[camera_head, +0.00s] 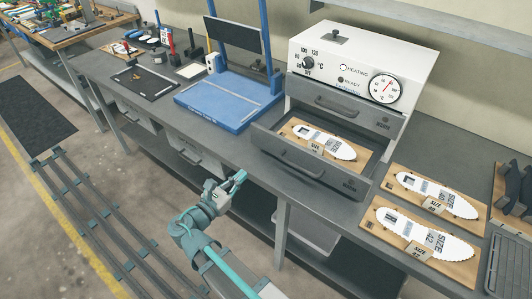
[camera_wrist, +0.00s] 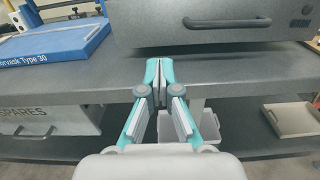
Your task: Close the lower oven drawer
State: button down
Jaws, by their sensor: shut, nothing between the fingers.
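The white oven (camera_head: 362,62) stands on the grey workbench. Its lower drawer (camera_head: 310,168) is pulled out toward the front and holds a wooden board with a white insole (camera_head: 325,141) marked with a size. The upper drawer (camera_head: 345,108) looks shut. My gripper (camera_head: 239,177) is below and left of the lower drawer, in front of the bench edge, shut and empty, not touching the drawer. In the wrist view the fingertips (camera_wrist: 160,64) meet, and the lower drawer's dark front (camera_wrist: 220,22) is above and beyond them, with part of its handle at the top.
A blue fixture (camera_head: 225,105) stands left of the oven. Two insole boards (camera_head: 455,266) lie on the bench to the right, beside a dark rack (camera_head: 515,195). The bench edge lies close beyond my gripper. Bins sit under the bench, including a pale tray (camera_wrist: 292,118).

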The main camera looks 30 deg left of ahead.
aim_at(272, 146)
jog(key=w+p, duration=0.1)
jog(key=w, duration=0.3)
jog(key=w+p, duration=0.1)
jog(key=w, duration=0.3)
jog(key=w+d+p, duration=0.1)
jog(key=w+p, duration=0.1)
jog(key=w, duration=0.3)
jog(key=shift+w+d, duration=0.1)
jog(key=shift+w, duration=0.4)
